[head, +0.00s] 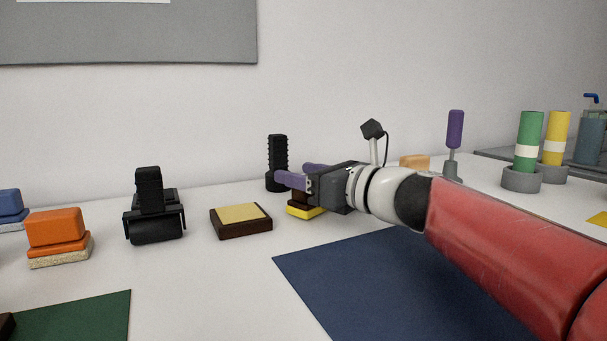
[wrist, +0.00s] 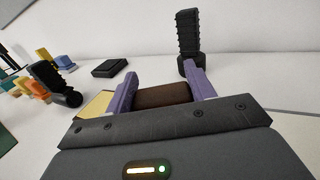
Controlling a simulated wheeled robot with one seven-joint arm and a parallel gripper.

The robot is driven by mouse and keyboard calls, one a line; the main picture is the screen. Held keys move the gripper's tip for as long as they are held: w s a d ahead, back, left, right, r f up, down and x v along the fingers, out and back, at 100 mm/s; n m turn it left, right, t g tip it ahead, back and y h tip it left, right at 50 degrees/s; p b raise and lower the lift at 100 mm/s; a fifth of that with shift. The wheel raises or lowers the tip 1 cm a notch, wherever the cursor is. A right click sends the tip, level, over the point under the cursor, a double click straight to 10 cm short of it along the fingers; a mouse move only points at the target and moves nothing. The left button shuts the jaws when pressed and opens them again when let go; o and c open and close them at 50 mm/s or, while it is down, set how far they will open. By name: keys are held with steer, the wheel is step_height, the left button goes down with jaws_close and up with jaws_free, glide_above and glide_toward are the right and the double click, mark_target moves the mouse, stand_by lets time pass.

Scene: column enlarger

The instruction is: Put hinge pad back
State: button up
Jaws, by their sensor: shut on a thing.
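My gripper (head: 298,176) reaches in from the right with its purple fingers closed around a dark brown block, the likely hinge pad (head: 299,197). In the wrist view the brown block (wrist: 162,95) sits between the two fingertips (wrist: 162,88). In the head view a yellow part (head: 305,212) shows right below the block; I cannot tell whether the two are joined or only touching. My gripper hides much of the block. A dark brown square base with a yellow top (head: 240,213) lies on the table just left of my gripper.
A black ribbed post (head: 277,155) stands close behind my fingers. A black ribbed handle on a dark base (head: 148,190) and an orange block (head: 57,227) are further left. A dark blue mat (head: 375,280) lies in front. Green (head: 527,140) and yellow (head: 557,138) cylinders stand right.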

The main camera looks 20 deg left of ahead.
steer(key=shift+f, duration=0.1)
steer(key=o, duration=1.3)
steer(key=shift+d, duration=0.1)
steer(key=shift+b+v, duration=0.7)
steer(key=shift+v, duration=3.2)
steer(key=shift+w, duration=0.1)
